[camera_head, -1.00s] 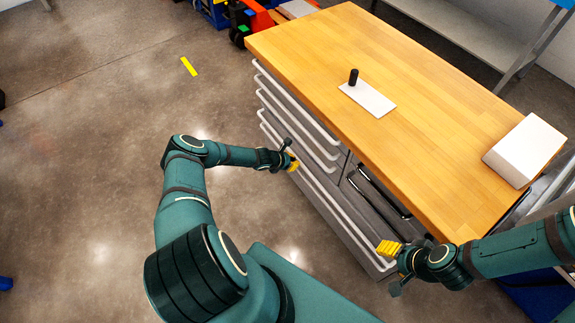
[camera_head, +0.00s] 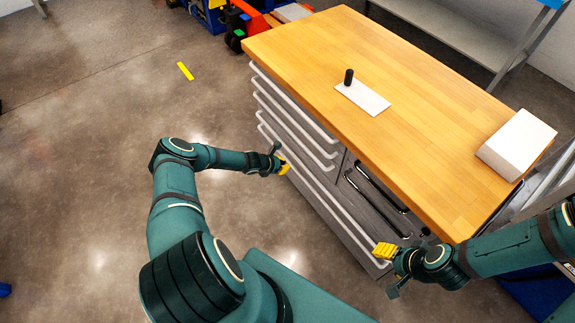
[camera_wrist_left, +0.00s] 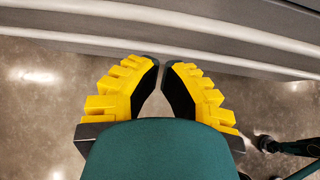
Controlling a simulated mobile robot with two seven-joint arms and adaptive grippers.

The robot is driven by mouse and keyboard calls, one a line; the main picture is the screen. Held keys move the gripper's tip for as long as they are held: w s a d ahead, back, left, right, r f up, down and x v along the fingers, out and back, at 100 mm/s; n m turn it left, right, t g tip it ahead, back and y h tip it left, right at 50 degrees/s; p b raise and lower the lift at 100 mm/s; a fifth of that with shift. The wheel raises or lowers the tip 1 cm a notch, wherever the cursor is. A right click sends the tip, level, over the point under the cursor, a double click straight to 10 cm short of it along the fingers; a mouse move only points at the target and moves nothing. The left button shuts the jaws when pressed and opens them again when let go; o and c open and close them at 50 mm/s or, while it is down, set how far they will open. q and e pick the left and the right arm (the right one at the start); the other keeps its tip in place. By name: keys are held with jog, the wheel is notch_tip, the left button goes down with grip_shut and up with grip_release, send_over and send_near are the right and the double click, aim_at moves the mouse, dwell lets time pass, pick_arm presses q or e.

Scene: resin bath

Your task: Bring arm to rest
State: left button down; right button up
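My left gripper (camera_head: 284,165) has yellow ridged fingers and is beside the drawer front of the wooden-topped cabinet, below the tabletop's level in the head view. In the left wrist view its two fingers (camera_wrist_left: 161,62) lean toward each other with a gap between the tips and nothing held. The pale drawer rails pass just beyond them; I cannot tell whether they touch. My right gripper (camera_head: 384,250) shows yellow fingers low in front of the cabinet's dark-handled side. Its fingers overlap in this view, so their opening is unclear, and no held object shows.
The cabinet's wooden top (camera_head: 410,130) carries a white plate (camera_head: 366,99) with a black upright peg (camera_head: 348,77) and a white block (camera_head: 517,144). Long drawer handles (camera_head: 305,150) stick out from its front.

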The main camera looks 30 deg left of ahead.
pick_arm(q)
jog(key=p+v, duration=0.3)
jog(key=v, duration=0.6)
jog(key=shift+r, duration=0.2)
jog(key=shift+s+a, duration=0.1)
jog(key=s+d+r+m+g+h, duration=0.15)
jog(key=d+r+m, duration=0.25)
jog(key=d+m, duration=0.45)
jog(key=s+d+r+m+g+h, duration=0.1)
jog(key=d+r+m+g, duration=0.3)
jog(key=d, duration=0.8)
jog(key=s+d+r+m+y, duration=0.1)
jog(key=s+d+r+m, duration=0.3)
jog(key=s+r+m, duration=0.2)
jog(key=s+d+r+m+g+y, duration=0.1)
jog(key=s+d+r+m, duration=0.4)
jog(key=s+m, duration=0.4)
jog(key=shift+d+r+m, duration=0.15)
jog(key=shift+r+m, duration=0.35)
jog(key=shift+m, duration=0.65)
jog(key=shift+s, duration=0.15)
